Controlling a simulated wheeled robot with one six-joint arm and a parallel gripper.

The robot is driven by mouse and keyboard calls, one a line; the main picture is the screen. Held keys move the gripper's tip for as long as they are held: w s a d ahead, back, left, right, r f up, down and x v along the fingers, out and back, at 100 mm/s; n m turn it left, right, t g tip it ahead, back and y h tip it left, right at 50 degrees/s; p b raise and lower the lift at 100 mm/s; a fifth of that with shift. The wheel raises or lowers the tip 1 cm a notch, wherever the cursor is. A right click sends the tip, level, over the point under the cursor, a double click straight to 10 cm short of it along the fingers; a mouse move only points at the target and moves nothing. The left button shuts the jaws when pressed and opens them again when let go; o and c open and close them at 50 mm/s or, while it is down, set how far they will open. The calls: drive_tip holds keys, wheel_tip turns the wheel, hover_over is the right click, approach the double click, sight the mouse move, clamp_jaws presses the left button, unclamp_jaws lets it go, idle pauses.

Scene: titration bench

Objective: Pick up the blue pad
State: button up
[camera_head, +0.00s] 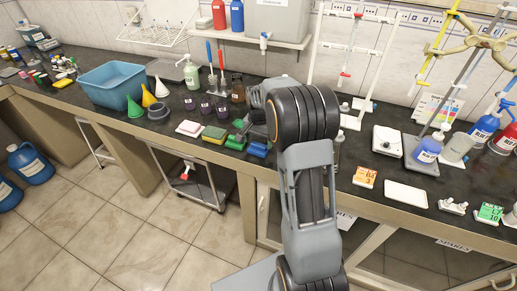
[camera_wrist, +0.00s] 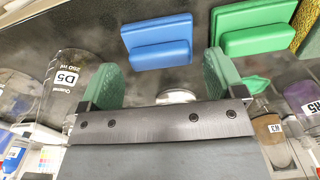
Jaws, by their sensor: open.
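The blue pad (camera_head: 258,149) lies on the dark bench, just left of my arm in the head view. In the wrist view the blue pad (camera_wrist: 157,38), a flat block with a raised bar, is beyond my fingertips and roughly centred between them. My gripper (camera_wrist: 160,75) is open and empty, with a green-padded finger on each side. I see no contact with the pad.
A green pad (camera_wrist: 254,28) lies beside the blue pad, with a yellow-green sponge (camera_head: 213,134) beyond. A glass vessel marked D5 (camera_wrist: 70,85) stands near the left finger.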

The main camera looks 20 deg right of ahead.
drive_tip(key=shift+f, duration=1.35)
drive_tip(key=c, duration=0.7)
drive_tip(key=shift+r, duration=0.1)
drive_tip(key=shift+r, duration=0.55)
wheel_tip(320, 180, up, 2)
drive_tip(key=shift+s+r, duration=0.15)
drive_tip(key=shift+r, duration=0.1)
drive_tip(key=s+r, duration=0.3)
drive_tip(key=s, duration=0.1)
drive_tip(key=s+r, duration=0.3)
drive_tip(key=s, duration=0.2)
drive_tip(key=s+r+b, duration=0.1)
drive_tip(key=s+r, duration=0.2)
drive_tip(key=s, duration=0.1)
drive_tip(key=shift+s+a+r, duration=0.15)
drive_tip(key=shift+s, duration=0.2)
